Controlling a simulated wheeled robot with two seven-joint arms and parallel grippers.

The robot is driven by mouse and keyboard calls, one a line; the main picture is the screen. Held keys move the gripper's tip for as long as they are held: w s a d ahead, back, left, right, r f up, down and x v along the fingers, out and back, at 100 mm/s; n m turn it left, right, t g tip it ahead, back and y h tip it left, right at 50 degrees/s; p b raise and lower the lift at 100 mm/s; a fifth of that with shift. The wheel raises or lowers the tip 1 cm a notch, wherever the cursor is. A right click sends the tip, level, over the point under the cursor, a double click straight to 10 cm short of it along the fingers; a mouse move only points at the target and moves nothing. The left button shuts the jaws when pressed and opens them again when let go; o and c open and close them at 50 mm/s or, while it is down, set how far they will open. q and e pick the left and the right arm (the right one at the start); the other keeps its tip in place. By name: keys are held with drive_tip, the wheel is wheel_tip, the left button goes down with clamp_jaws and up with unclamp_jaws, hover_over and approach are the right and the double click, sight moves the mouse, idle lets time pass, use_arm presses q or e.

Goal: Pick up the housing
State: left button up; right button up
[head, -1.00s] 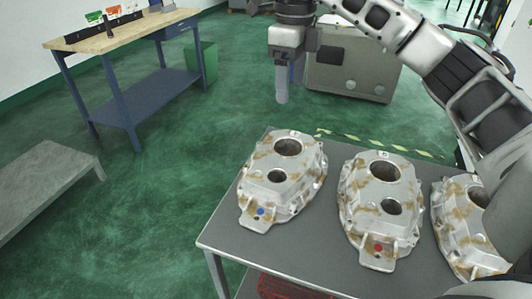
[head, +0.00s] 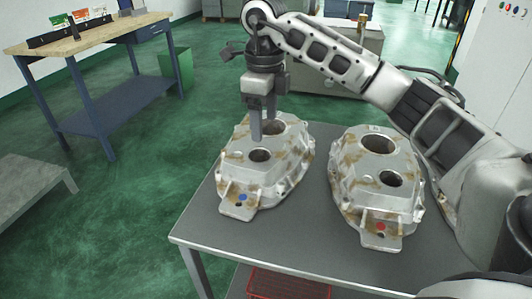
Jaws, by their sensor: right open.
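Two cast aluminium housings with brown stains stand on a grey table (head: 292,235). The left housing (head: 284,172) has a blue dot on its front tab. The right housing (head: 352,188) has a red dot on its front tab. My right gripper (head: 263,138) points down over the left housing, its fingers in front of the large round opening in this view. It is open and holds nothing. Whether the fingertips touch the casting or are inside an opening, I cannot tell. My right arm hides the right part of the table. My left gripper is not in view.
A red crate (head: 288,284) sits below the table top. A blue workbench (head: 95,42) with a wooden top stands at the back left, a green bin (head: 176,70) beside it. A low grey platform (head: 28,190) is at the left. Green floor between is clear.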

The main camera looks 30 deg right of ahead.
sight(265, 141)
wheel_tip(265, 141, down, 3)
drive_tip(key=shift+r, duration=0.15)
drive_tip(key=f, duration=0.5)
drive_tip(key=shift+s+a+f, duration=0.1)
drive_tip(key=shift+s, duration=0.2)
clamp_jaws()
drive_tip(key=shift+w+r, duration=0.1)
drive_tip(key=shift+r, duration=0.1)
